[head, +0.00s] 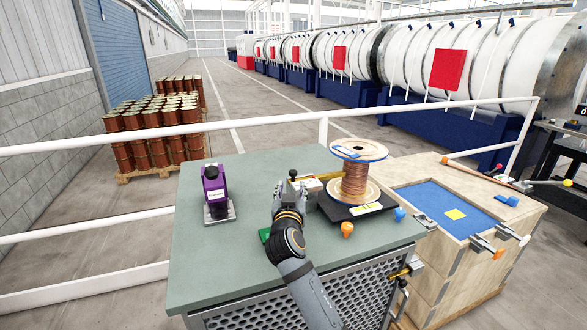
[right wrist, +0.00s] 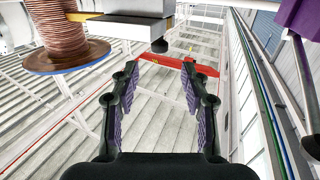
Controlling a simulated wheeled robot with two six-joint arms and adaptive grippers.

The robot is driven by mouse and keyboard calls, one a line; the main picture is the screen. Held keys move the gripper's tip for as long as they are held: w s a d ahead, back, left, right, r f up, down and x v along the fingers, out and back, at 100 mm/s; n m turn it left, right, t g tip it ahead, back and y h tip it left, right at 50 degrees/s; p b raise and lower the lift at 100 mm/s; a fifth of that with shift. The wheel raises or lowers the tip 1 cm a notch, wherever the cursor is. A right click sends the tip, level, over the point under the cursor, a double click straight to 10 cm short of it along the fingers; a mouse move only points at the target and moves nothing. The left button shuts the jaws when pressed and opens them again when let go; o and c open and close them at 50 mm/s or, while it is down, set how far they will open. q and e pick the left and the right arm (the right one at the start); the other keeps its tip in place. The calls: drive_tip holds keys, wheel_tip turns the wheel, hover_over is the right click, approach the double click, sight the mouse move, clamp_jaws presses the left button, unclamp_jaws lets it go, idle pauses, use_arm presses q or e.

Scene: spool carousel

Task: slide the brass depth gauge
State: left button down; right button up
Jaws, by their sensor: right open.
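The brass depth gauge (head: 328,175) looks like a thin brass bar running through a pale block (head: 309,184) beside the copper wire spool. A black knob (head: 292,174) is at its left end. In the right wrist view the brass bar (right wrist: 85,16) sticks out of the grey-white block (right wrist: 130,30), with the dark knob (right wrist: 159,45) at the other end. My right gripper (head: 289,190) is open and empty just in front of the knob. In the wrist view its fingers (right wrist: 160,68) stand apart on either side of the knob's line, not visibly touching it. My left gripper is not in view.
The copper spool (head: 355,182) stands on a black base (head: 335,211) right of the gripper. A purple device (head: 213,187) stands at the left of the green bench top (head: 250,172). A wooden cabinet (head: 470,180) with a blue mat adjoins on the right. Orange and blue knobs sit nearby.

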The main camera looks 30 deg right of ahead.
sight(293, 174)
drive_tip(key=p+x, duration=0.2)
drive_tip(key=x, duration=0.5)
drive_tip(key=shift+w+d, duration=0.15)
drive_tip(key=shift+d, duration=0.15)
drive_tip(key=shift+x, duration=0.85)
drive_tip(key=shift+w+r, duration=0.1)
drive_tip(key=shift+w, duration=0.1)
drive_tip(key=shift+w+d, duration=0.1)
drive_tip(key=shift+w, duration=0.05)
drive_tip(key=shift+c, duration=1.2)
drive_tip(key=c, duration=0.7)
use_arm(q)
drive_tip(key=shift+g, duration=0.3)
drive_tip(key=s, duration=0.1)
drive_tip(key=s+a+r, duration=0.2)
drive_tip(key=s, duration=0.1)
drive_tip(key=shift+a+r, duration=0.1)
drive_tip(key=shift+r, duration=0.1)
use_arm(e)
clamp_jaws()
